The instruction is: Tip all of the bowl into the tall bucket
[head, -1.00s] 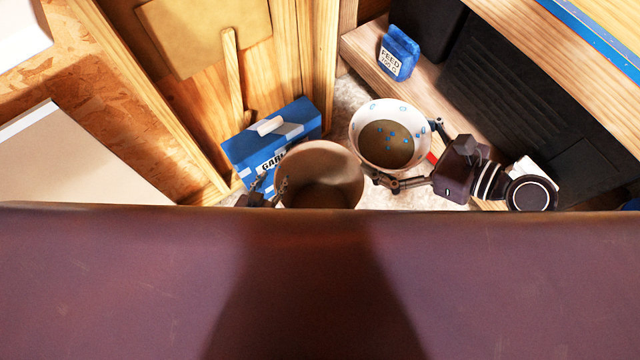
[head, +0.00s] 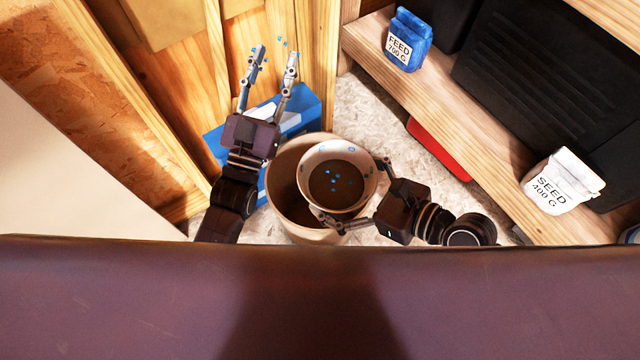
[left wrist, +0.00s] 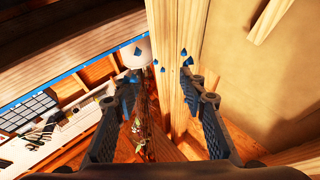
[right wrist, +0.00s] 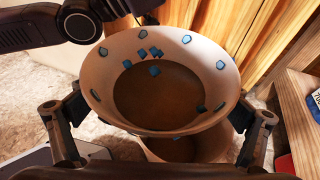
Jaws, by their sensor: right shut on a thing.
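The white bowl (head: 312,158) has a brown inside with blue bits (head: 335,181) in it and blue spots around its inner wall. My right gripper (head: 352,190) is shut on the bowl, a finger on each side. The bowl is over the tall tan bucket (head: 286,195), its mouth facing mostly up, and hides much of the bucket's opening. The bucket also shows below the bowl in the right wrist view (right wrist: 205,150). My left gripper (head: 277,52) is open and empty, beyond the bucket near the wooden wall. Small blue bits show around its fingertips in the left wrist view (left wrist: 184,54).
A blue box (head: 215,140) stands behind the bucket, partly hidden by my left arm. On the right shelf are a blue feed bag (head: 408,40) and a white seed bag (head: 556,182). A red object (head: 440,150) lies at the shelf's foot.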

